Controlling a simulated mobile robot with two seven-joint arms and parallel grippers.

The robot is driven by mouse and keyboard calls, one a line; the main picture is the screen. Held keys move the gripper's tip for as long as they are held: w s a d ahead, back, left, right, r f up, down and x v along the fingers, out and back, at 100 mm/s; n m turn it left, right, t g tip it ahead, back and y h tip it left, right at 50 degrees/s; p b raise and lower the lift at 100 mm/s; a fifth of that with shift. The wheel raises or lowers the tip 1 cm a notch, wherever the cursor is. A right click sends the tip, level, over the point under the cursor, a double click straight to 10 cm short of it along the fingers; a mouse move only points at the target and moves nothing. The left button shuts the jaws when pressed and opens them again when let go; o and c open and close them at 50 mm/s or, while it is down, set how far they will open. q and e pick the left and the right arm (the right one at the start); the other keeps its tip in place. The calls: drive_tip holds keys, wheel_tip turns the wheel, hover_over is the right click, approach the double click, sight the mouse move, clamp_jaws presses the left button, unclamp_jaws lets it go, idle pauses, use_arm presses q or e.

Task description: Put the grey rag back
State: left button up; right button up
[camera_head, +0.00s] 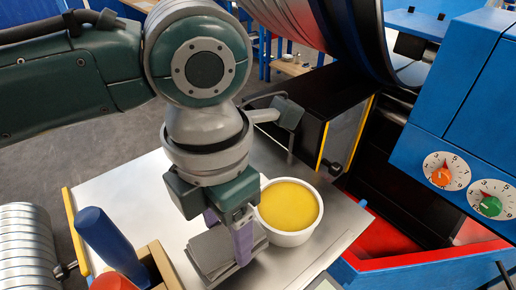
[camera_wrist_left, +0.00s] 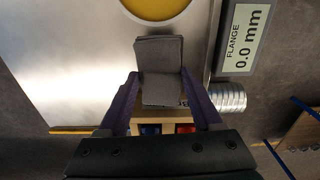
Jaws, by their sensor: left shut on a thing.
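The grey rag (camera_head: 211,255) is a folded, layered square on the metal worktop, just left of a white tub. My left gripper (camera_head: 232,238) comes down from above, with its purple fingers at the rag. In the left wrist view, the rag (camera_wrist_left: 160,62) lies between the two fingers of my left gripper (camera_wrist_left: 160,88), which is shut on it. I cannot tell whether the rag is lifted or still touches the worktop. My right gripper is not in view.
The white tub (camera_head: 288,238) with yellow contents stands close to the rag. A wooden holder (camera_head: 160,265) with blue (camera_head: 105,238) and red handles is near the front left. A blue machine with dials (camera_head: 446,170) stands at right. The worktop (camera_head: 120,190) is bare at back left.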

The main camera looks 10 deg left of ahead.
sight(226, 238)
use_arm(q)
wheel_tip(226, 238, down, 4)
drive_tip(key=shift+f, duration=0.2)
drive_tip(key=o, duration=1.4)
drive_tip(key=shift+o, duration=0.2)
drive_tip(key=shift+r, duration=0.1)
wheel_tip(226, 238, up, 12)
drive_tip(key=shift+b, duration=0.75)
